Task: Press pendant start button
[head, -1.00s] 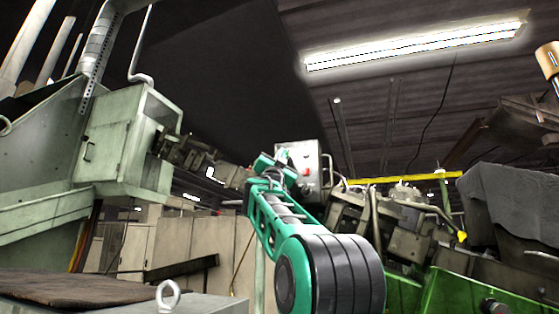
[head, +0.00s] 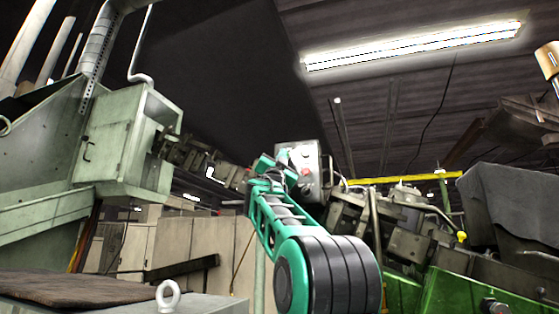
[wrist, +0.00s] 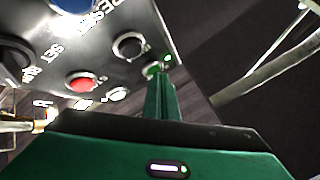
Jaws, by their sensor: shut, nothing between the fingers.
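The pendant is a grey metal box (head: 310,165) at the centre of the head view, just behind my arm's far end. In the wrist view its panel (wrist: 105,65) carries a blue button (wrist: 75,4), a black button (wrist: 128,46), a red button (wrist: 80,82) and a pale-rimmed button (wrist: 118,94). My gripper (wrist: 161,72) is shut and empty, its green fingers pointing at the panel's edge. A small round fitting with green on it (wrist: 151,70) shows right at the fingertips and is partly hidden. I cannot tell whether the tips touch it.
A pale green machine cabinet (head: 120,145) stands at the left. Grey machinery (head: 400,215) and a green machine body (head: 450,290) fill the right. A lifting eye (head: 168,295) stands at the front left. Dark open space lies right of the panel in the wrist view.

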